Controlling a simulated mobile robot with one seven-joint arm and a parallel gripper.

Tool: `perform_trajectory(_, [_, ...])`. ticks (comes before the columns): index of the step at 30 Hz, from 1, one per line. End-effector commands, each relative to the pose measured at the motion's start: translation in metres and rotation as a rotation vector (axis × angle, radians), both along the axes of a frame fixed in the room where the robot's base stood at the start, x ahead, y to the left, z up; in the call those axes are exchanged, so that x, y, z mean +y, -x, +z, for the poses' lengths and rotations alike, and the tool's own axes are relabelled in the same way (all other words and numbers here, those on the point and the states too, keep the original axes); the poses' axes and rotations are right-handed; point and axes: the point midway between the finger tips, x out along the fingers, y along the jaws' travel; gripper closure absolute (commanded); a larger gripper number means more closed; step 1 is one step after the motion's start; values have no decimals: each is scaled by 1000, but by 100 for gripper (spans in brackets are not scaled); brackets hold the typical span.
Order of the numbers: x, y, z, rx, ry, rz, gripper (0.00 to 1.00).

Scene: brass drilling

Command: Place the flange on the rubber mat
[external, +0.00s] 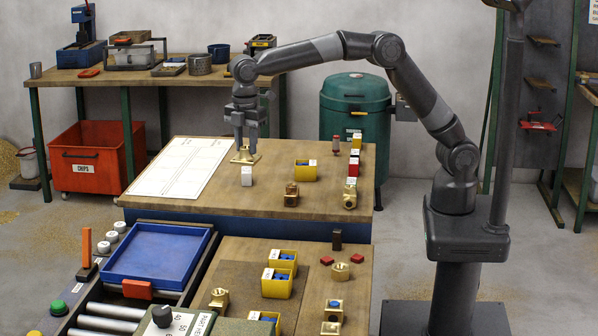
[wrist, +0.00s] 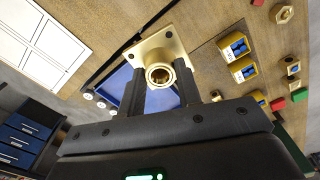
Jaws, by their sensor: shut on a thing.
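The brass flange (external: 245,157) has a square plate with corner holes and a round hollow hub. My gripper (external: 246,145) points down over the back of the upper wooden bench and is shut on it. In the wrist view the flange (wrist: 151,50) sits between the two dark fingers of my gripper (wrist: 162,84), its hub opening facing the camera. I cannot tell whether the flange touches the bench. A dark brown flat patch (external: 238,283), which looks like the rubber mat, lies on the lower bench at the front. Part of it is under yellow bins and a brass fitting.
A white drawing sheet (external: 181,168) lies left of the flange. A yellow bin (external: 305,171) and several small parts stand to the right. A blue tray (external: 153,254) is on the roller conveyor. The upper bench's front edge drops to the lower bench.

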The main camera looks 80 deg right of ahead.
Motion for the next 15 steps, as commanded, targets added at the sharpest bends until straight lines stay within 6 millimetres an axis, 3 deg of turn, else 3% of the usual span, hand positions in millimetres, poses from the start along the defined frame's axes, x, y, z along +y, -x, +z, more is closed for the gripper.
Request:
perform_trajectory(3, [30,10,1,-2,0,67,100])
perform_trajectory(11, [72,27,1,-3,-2,165,100])
perform_trajectory(15, [68,26,-27,2,0,158,100])
